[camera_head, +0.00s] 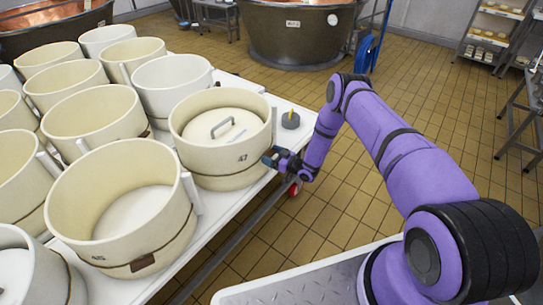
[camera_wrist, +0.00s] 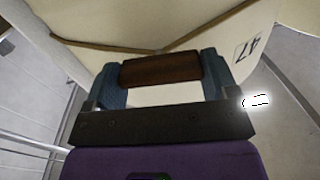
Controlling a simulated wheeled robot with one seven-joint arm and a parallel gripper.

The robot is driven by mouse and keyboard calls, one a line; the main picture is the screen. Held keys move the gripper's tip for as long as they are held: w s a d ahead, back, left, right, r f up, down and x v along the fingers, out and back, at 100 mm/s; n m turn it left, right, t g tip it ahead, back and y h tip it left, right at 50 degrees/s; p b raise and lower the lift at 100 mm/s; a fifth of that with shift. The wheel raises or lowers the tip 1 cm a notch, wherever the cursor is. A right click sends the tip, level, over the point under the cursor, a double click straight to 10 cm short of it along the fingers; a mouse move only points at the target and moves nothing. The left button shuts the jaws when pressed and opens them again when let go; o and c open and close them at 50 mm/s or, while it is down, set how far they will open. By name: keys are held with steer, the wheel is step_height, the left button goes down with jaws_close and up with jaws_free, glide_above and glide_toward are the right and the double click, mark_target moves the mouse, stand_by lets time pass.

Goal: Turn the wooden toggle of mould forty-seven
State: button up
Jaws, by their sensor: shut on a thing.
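Mould forty-seven (camera_head: 215,152) is a cream round mould marked 47, with a cord around it and a lid with a metal handle (camera_head: 222,128) inside. It stands at the right edge of the white table. In the wrist view its wall (camera_wrist: 225,40) shows the number 47 upside down. The dark brown wooden toggle (camera_wrist: 160,69) lies crosswise between the blue fingers of my gripper (camera_wrist: 163,80), which is shut on it. In the head view my gripper (camera_head: 273,158) is against the mould's right side and hides the toggle there.
Several other cream moulds crowd the table to the left, one marked 45 (camera_head: 122,205) nearest in front. A small grey round object with a yellow tip (camera_head: 290,119) stands behind my gripper. Copper vats (camera_head: 293,30) stand at the back. The tiled floor to the right is open.

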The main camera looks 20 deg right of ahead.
steer(key=m, duration=0.4)
steer(key=shift+d+m, duration=0.1)
steer(key=shift+m, duration=0.3)
steer(key=m, duration=0.3)
steer(key=shift+f+m, duration=0.1)
steer(key=shift+m, duration=0.2)
steer(key=m, duration=0.4)
steer(key=shift+m, duration=0.3)
steer(key=shift+f+m, duration=0.15)
steer(key=shift+m, duration=1.95)
steer(key=o, duration=0.8)
steer(key=shift+w, duration=0.1)
steer(key=shift+d, duration=0.15)
steer(key=v, duration=1)
steer(key=shift+s+d, duration=0.2)
steer(key=shift+s, duration=0.15)
